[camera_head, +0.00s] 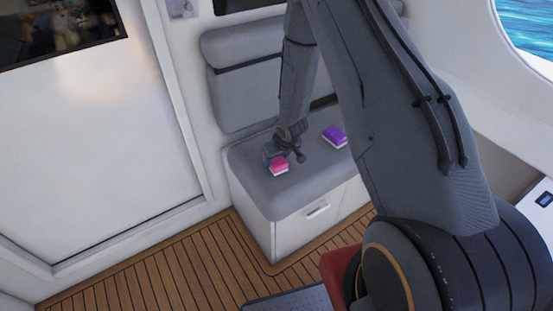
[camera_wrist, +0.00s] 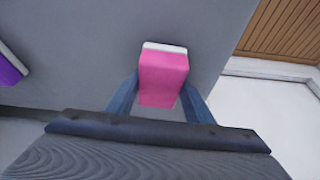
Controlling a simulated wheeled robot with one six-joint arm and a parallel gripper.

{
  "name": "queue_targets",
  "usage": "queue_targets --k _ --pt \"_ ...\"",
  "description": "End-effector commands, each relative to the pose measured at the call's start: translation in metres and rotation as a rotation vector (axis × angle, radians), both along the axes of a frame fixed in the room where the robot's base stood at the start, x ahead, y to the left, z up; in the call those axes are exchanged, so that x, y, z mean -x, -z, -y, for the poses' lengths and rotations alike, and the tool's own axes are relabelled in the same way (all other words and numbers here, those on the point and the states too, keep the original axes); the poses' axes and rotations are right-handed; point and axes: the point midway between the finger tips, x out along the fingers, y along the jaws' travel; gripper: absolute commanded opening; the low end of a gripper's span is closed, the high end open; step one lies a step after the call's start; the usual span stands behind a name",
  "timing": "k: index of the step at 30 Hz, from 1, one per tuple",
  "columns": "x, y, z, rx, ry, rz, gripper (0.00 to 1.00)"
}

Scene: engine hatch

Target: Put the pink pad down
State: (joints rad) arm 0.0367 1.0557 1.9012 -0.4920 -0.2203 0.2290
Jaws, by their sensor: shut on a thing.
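The pink pad (camera_head: 279,165), a small block with a white layer along one side, is at the left part of the grey seat cushion (camera_head: 262,187) in the head view. In the wrist view the pink pad (camera_wrist: 163,77) is between the two blue-grey fingers. My gripper (camera_wrist: 158,98) is shut on it, and also shows in the head view (camera_head: 279,157). The pad is over or on the cushion; I cannot tell whether it touches. Its underside is hidden.
A purple pad (camera_head: 335,136) lies on the cushion to the right; its edge shows in the wrist view (camera_wrist: 10,68). The seat base (camera_head: 290,236) has a white front with a handle. A backrest (camera_head: 243,75) stands behind. Bare cushion lies around the pink pad.

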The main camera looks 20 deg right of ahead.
Motion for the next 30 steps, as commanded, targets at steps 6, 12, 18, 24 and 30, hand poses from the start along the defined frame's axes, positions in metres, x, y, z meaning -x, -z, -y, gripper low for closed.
queue_targets --k 6,12,18,24,30 --pt "-0.0003 0.0016 0.0000 0.000 0.000 0.001 0.30" --pt "-0.0003 0.0053 0.0001 0.000 0.000 0.000 0.30" --pt "0.0000 0.0054 0.0002 0.000 0.000 0.000 0.66" --pt "0.0000 0.0054 0.0002 0.000 0.000 0.000 0.66" --pt "0.0011 -0.0001 0.0009 0.001 0.000 0.001 0.66"
